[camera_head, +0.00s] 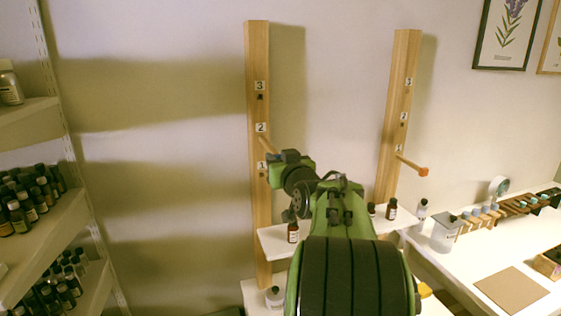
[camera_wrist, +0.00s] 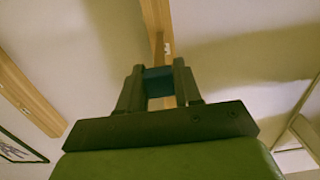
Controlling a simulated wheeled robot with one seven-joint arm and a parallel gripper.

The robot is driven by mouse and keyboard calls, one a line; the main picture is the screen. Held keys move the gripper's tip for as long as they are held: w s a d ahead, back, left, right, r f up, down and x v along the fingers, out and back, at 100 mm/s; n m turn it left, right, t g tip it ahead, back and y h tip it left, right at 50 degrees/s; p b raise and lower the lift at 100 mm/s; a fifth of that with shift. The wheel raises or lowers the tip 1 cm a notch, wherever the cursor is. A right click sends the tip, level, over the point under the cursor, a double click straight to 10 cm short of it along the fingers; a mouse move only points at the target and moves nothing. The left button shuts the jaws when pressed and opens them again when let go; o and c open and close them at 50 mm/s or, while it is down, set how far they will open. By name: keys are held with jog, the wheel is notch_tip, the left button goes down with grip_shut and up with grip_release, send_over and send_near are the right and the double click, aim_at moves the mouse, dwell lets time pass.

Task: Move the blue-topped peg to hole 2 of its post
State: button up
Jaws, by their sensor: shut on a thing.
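The wooden peg (camera_head: 268,145) reaches from my gripper to the left post (camera_head: 257,60), its far end at the hole under label 2 (camera_head: 260,127). Whether it sits inside the hole, and how deep, I cannot tell. In the wrist view my gripper (camera_wrist: 160,85) is shut on the peg's blue top (camera_wrist: 158,86), and the peg's shaft (camera_wrist: 158,45) runs toward the post (camera_wrist: 156,12). In the head view my gripper (camera_head: 285,156) hides the blue top. The holes at labels 3 (camera_head: 260,86) and 1 (camera_head: 262,166) hold no visible peg.
A second post (camera_head: 405,60) on the right carries an orange-topped peg (camera_head: 424,172) that sticks out. A small white shelf (camera_head: 272,240) with bottles lies below my gripper. Bottle shelves (camera_head: 45,225) stand at the left, a white worktable (camera_head: 470,260) at the right.

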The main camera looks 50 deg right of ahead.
aim_at(274, 151)
jog(key=shift+p+x, duration=0.45)
jog(key=shift+x, duration=1.65)
jog(key=o, duration=1.1)
jog(key=shift+r, duration=0.1)
jog(key=b+v, duration=0.4)
jog(key=v, duration=1.1)
jog(key=shift+s+a, duration=0.2)
jog(key=shift+s, duration=0.1)
